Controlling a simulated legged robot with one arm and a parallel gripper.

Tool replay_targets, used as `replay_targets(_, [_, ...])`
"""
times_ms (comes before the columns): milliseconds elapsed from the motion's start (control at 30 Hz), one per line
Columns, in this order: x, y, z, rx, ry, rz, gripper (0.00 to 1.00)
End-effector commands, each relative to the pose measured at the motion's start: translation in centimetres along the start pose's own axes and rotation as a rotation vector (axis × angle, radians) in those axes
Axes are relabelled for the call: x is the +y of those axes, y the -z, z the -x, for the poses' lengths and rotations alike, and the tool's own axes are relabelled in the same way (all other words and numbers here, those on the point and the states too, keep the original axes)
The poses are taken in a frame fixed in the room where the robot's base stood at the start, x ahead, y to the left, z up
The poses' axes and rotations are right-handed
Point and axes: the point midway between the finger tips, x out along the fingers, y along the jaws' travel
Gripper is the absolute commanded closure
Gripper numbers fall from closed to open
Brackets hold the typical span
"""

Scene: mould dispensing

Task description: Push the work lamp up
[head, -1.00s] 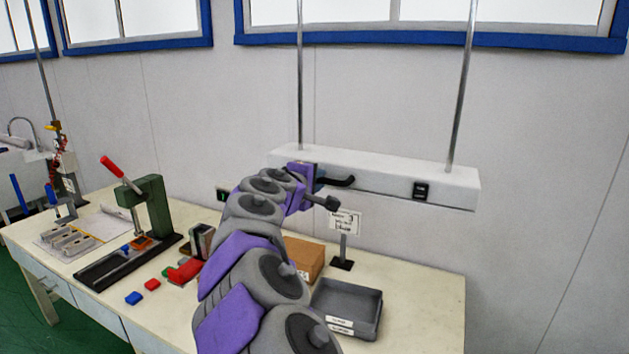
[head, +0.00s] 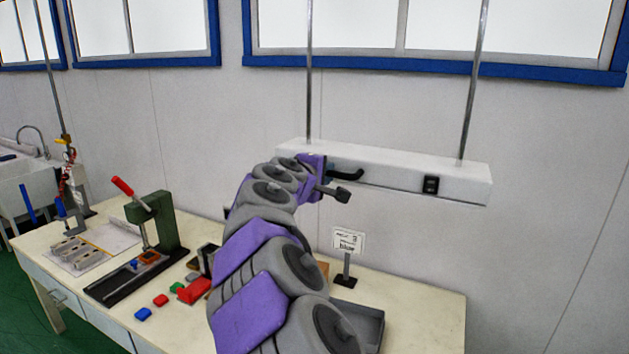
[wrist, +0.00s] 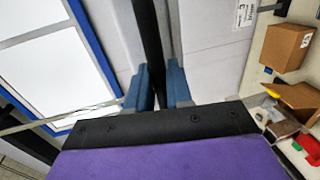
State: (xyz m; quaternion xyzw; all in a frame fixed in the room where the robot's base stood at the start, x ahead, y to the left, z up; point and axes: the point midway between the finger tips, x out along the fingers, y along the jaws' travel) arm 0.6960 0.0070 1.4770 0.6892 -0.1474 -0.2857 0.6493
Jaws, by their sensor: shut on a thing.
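The work lamp (head: 400,176) is a long white bar hung on two thin metal rods above the bench in the head view. A black handle (head: 348,175) sticks out from its front, left of a small black switch (head: 431,185). My gripper (head: 328,173) is at the lamp's left part, at the handle, with my arm partly covering the lamp's left end. In the wrist view, the blue fingers of my gripper (wrist: 157,88) are on either side of the black handle (wrist: 148,40) and shut on it.
Below, the bench (head: 420,310) holds a small sign (head: 348,241), a dark grey tray (head: 366,325), a green press (head: 163,225) and small coloured blocks (head: 193,289). A window (head: 420,66) is above the lamp. Bare wall lies between lamp and window.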

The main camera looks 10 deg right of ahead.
Motion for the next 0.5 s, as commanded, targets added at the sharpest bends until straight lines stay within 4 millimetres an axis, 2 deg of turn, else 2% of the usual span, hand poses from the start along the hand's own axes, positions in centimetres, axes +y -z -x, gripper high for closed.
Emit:
replay_targets(33, [2.0, -0.7, 0.1, -0.013, 0.002, -0.003, 1.00])
replay_targets(200, [5.1, -0.8, 0.7, -0.013, 0.002, -0.004, 1.00])
replay_targets(333, [6.3, -0.9, 0.9, -0.015, 0.002, -0.004, 1.00])
replay_targets(500, [6.6, -1.0, 0.9, -0.016, 0.003, -0.003, 1.00])
